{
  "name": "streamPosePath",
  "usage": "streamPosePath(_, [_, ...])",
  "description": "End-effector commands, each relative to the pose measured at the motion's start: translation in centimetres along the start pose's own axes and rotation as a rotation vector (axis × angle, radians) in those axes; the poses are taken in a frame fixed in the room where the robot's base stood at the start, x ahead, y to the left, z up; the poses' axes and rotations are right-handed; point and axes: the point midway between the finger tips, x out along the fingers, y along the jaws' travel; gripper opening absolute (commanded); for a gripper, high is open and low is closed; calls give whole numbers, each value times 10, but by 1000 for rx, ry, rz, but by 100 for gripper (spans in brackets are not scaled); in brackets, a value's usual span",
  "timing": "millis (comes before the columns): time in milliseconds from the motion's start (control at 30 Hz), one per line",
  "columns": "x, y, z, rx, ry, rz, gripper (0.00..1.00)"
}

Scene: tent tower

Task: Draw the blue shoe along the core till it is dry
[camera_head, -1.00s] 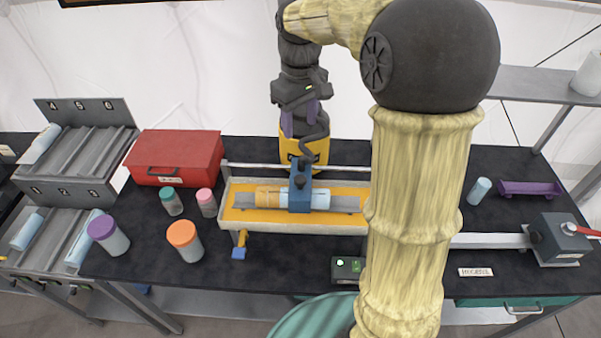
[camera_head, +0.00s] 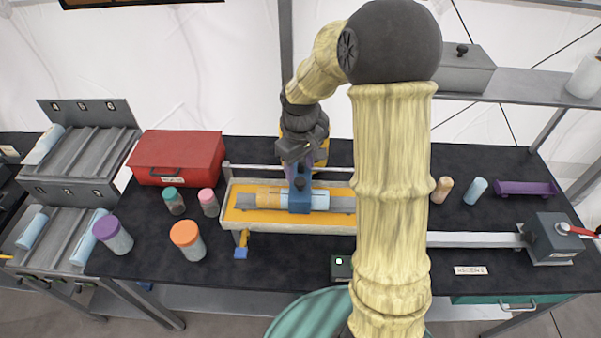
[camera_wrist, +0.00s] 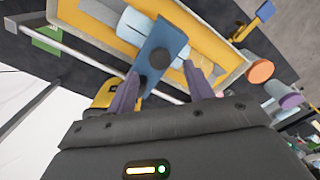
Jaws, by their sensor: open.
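The blue shoe (camera_head: 299,201), a block with a dark knob on top, straddles the core in a shallow tray (camera_head: 257,226). The core (camera_head: 270,198) is a lying cylinder, tan left of the shoe and light blue right of it in the head view. My gripper (camera_head: 299,168) is just behind and above the shoe. In the wrist view, its purple fingers are apart (camera_wrist: 161,72), with the shoe (camera_wrist: 152,44) and its knob between or just beyond the tips. I cannot tell whether they touch the knob. Nothing is held.
A rail (camera_head: 330,169) runs along the tray's back edge. Purple-lidded (camera_head: 112,235), orange-lidded (camera_head: 188,241), teal-lidded (camera_head: 174,201) and pink-lidded (camera_head: 208,202) jars stand left, near a red box (camera_head: 176,157). My arm hides the tray's right end.

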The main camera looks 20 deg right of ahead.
Motion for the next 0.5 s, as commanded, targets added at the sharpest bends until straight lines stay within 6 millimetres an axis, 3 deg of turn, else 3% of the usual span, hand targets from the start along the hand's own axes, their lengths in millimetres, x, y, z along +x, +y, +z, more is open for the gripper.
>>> streamPosePath(200, [32,0,0,0,-3,-1,52])
streamPosePath(500, [42,0,0,-1,1,1,52])
